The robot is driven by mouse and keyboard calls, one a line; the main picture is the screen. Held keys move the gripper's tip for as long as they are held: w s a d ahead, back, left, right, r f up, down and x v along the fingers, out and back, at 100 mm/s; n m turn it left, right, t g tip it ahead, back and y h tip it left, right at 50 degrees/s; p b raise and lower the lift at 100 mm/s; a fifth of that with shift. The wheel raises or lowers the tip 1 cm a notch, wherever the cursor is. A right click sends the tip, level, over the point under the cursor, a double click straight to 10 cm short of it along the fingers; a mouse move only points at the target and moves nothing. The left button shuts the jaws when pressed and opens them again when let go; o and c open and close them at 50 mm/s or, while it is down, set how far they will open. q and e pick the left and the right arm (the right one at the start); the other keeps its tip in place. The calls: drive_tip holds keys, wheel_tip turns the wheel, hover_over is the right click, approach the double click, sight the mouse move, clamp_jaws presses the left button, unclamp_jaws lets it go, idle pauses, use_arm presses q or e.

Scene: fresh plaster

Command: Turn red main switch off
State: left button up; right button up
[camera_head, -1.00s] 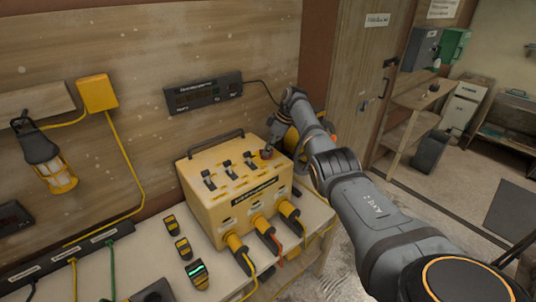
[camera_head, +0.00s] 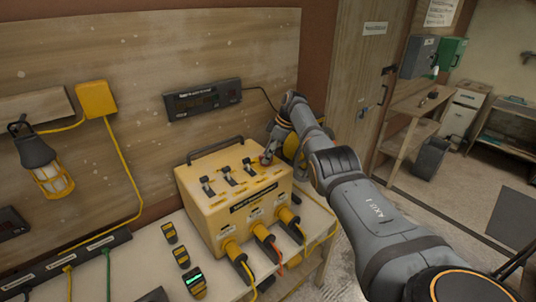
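The yellow power box (camera_head: 222,208) stands on the bench, with several black toggle switches on its top. The red main switch (camera_head: 266,159) is a small reddish knob at the top's right back corner, partly covered by my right gripper. My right gripper (camera_head: 271,150) reaches in from the right and is at the switch, touching it or very close. Its fingers are small and partly hidden, so I cannot tell whether they are shut on it. My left gripper is not in view.
Yellow plugs and cables come out of the box front. Several small handheld meters (camera_head: 183,256) lie left of it on the bench. A dark display panel (camera_head: 203,99) hangs on the wall behind. A lantern (camera_head: 42,163) hangs at the left.

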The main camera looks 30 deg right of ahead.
drive_tip(key=v, duration=1.2)
drive_tip(key=shift+w, duration=0.1)
